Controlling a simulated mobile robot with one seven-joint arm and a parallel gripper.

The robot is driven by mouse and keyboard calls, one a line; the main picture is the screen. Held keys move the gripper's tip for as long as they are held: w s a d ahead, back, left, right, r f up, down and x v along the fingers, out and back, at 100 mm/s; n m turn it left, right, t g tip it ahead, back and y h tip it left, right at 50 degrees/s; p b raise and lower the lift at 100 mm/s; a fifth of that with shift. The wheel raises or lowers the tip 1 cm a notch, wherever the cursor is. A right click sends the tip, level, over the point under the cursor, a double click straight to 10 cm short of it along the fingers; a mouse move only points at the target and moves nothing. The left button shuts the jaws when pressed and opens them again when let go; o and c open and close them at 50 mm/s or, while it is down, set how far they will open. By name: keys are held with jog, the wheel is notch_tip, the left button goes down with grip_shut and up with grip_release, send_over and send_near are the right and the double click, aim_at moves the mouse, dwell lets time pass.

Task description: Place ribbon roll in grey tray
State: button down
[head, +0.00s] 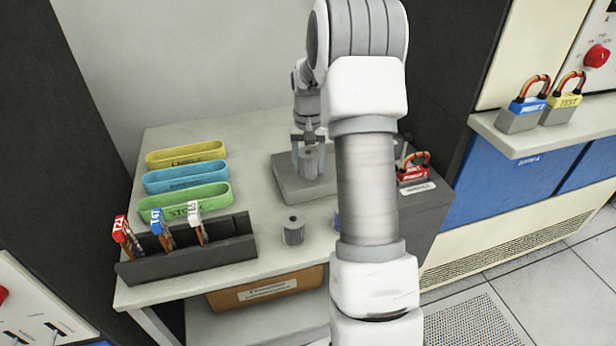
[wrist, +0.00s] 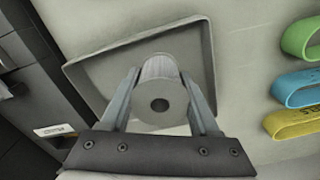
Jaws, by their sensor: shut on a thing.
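My gripper (head: 308,140) is shut on a grey ribbon roll (head: 309,162), with one finger on each side of it. In the wrist view the roll (wrist: 160,98) shows its round end and dark centre hole between the fingers (wrist: 160,92). The grey tray (head: 287,188) is a shallow square tray on the table. The roll is over the tray in both views; I cannot tell whether it touches the tray floor. In the wrist view the tray's rim (wrist: 90,92) surrounds the area behind the roll.
Yellow (head: 186,153), blue (head: 186,177) and green (head: 186,205) loops lie at left, behind a dark rack (head: 190,250) with tagged items. A red padlock (head: 413,168) sits right of my arm.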

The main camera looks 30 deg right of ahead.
aim_at(308, 185)
jog(key=shift+w+d+f, duration=0.1)
jog(key=shift+w+f, duration=0.15)
jog(key=shift+f, duration=0.1)
jog(key=shift+f+b, duration=0.6)
jog(key=shift+f, duration=1.2)
jog(key=shift+f, duration=0.1)
jog(key=shift+c, duration=0.6)
grip_release()
